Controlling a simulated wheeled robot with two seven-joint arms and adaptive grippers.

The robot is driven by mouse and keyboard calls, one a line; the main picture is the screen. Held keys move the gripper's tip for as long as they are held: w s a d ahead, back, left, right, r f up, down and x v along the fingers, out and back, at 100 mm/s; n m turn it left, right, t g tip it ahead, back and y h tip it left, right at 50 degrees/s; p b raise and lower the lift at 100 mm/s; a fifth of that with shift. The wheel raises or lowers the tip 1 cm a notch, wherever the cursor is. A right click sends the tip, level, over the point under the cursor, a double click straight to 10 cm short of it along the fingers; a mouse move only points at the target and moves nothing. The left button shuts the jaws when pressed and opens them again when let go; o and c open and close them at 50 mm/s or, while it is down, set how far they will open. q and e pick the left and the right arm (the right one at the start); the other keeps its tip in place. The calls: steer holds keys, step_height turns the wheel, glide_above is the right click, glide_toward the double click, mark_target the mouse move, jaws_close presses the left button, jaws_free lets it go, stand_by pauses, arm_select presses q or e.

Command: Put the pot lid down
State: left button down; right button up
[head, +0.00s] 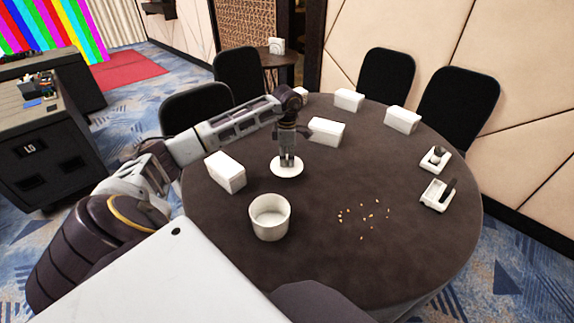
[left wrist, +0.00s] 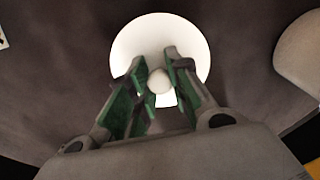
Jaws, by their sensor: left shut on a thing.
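The white round pot lid (head: 287,171) is at the middle-left of the dark round table, beyond the pot. My left gripper (head: 287,160) points down over it and is shut on its knob. In the left wrist view the lid (left wrist: 140,38) shows behind the green-padded fingers (left wrist: 160,85), with the round knob between them. I cannot tell whether the lid touches the table or hangs just above it. The white open pot (head: 270,222) stands upright on the table, nearer to me; its edge shows at right in the left wrist view (left wrist: 302,55). My right gripper is not in view.
Several white boxes stand on the round table (head: 320,260), one left of the lid (head: 225,172) and one behind it (head: 327,131). Small tan bits (head: 365,215) lie scattered right of the pot. Two white trays (head: 437,194) with dark items sit at the right edge. Black chairs stand behind.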

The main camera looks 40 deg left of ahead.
mark_target(287, 163)
arm_select(q)
step_height(287, 163, down, 2)
steer(key=shift+f, duration=0.75)
steer(key=c, duration=1.6)
jaws_free()
steer(key=shift+o, duration=1.4)
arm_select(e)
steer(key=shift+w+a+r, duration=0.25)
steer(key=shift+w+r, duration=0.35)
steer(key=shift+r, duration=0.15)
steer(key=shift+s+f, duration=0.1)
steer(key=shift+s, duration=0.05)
